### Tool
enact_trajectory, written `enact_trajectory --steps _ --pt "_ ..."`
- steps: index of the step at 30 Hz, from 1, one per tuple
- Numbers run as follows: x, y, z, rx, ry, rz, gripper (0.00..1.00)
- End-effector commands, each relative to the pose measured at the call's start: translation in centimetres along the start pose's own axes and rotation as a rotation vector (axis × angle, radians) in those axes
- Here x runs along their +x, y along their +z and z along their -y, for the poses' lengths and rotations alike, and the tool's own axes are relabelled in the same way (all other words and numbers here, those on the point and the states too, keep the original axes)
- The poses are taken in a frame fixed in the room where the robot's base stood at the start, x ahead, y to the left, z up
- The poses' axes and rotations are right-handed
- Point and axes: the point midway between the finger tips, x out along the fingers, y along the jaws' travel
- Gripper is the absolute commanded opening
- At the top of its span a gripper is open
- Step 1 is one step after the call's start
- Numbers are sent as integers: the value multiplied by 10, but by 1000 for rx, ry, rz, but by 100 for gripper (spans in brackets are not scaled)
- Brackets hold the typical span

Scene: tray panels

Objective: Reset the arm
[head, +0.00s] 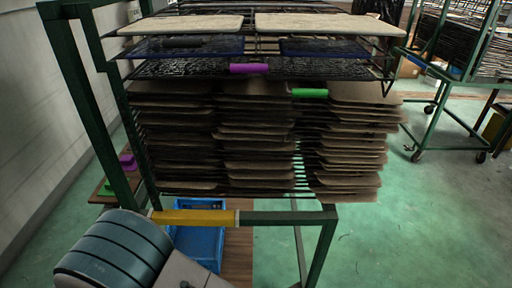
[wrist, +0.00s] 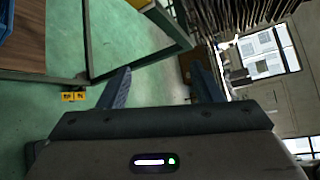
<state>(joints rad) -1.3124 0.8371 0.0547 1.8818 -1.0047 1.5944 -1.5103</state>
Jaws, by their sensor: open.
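My gripper (wrist: 160,84) shows in the wrist view with its two dark fingers wide apart and nothing between them. Green floor and part of a dark green frame lie beyond the fingers. In the head view, a rounded grey-teal part of my arm (head: 115,252) is at the lower left, in front of the rack. My fingers cannot be made out in the head view.
A green-framed rack (head: 325,240) holds stacked brown panels (head: 255,130). A purple block (head: 248,68) and a green block (head: 310,92) sit on it. A blue crate (head: 200,248) stands below. Green floor (head: 410,220) is open at right, before another rack (head: 440,115).

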Motion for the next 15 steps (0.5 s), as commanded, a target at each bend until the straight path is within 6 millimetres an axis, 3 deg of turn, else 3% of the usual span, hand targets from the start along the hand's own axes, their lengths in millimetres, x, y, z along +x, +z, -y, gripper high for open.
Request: enact_trajectory --steps 6,15 --pt "70 -2 69 413 33 -347 59" --pt "138 -41 154 1091 -51 -830 59"
